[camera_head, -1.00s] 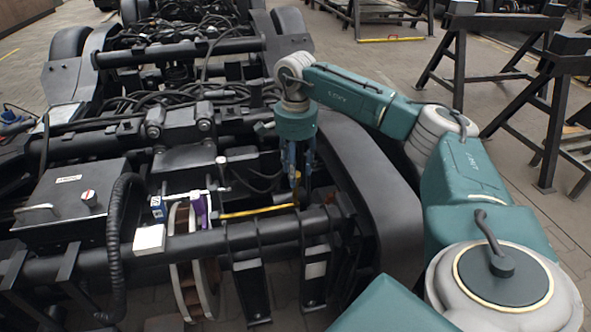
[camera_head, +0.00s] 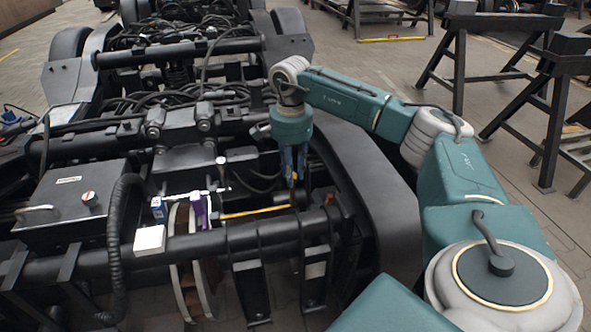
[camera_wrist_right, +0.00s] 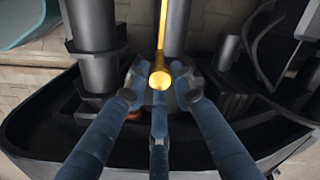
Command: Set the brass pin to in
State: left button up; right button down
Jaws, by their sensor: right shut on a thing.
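The brass pin (camera_head: 255,211) is a thin yellow rod lying nearly level along the near beam of the bogie in the head view. Its left part ends beside a purple block near the wheel discs. My right gripper (camera_head: 296,195) points down at the pin's right end and is shut on it. In the right wrist view the fingers (camera_wrist_right: 160,95) close around the pin's round brass knob (camera_wrist_right: 160,79), and the rod (camera_wrist_right: 162,35) runs away towards the top. The pin's far end is hard to make out. My left gripper is not in view.
A purple block (camera_head: 199,211), a blue-white block (camera_head: 159,208) and a white box (camera_head: 150,240) sit by the wheel discs. A black box with a handle (camera_head: 68,200) is at left. A curved black fender (camera_head: 365,190) stands right of my gripper. Black trestles (camera_head: 460,60) stand at back right.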

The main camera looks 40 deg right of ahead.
pick_arm(q)
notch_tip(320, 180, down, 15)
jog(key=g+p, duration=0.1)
jog(key=p, duration=0.2)
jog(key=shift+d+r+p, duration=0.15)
jog(key=shift+p, duration=0.2)
pick_arm(e)
jog(key=w+a, duration=0.4)
jog(key=a, duration=0.4)
jog(key=w+a, duration=0.5)
jog(key=a, duration=0.3)
jog(key=shift+r, duration=0.15)
jog(key=shift+a, duration=0.1)
jog(key=c, duration=1.5)
grip_release()
jog(key=shift+w+a, duration=0.1)
jog(key=shift+o, duration=0.2)
notch_tip(320, 180, up, 12)
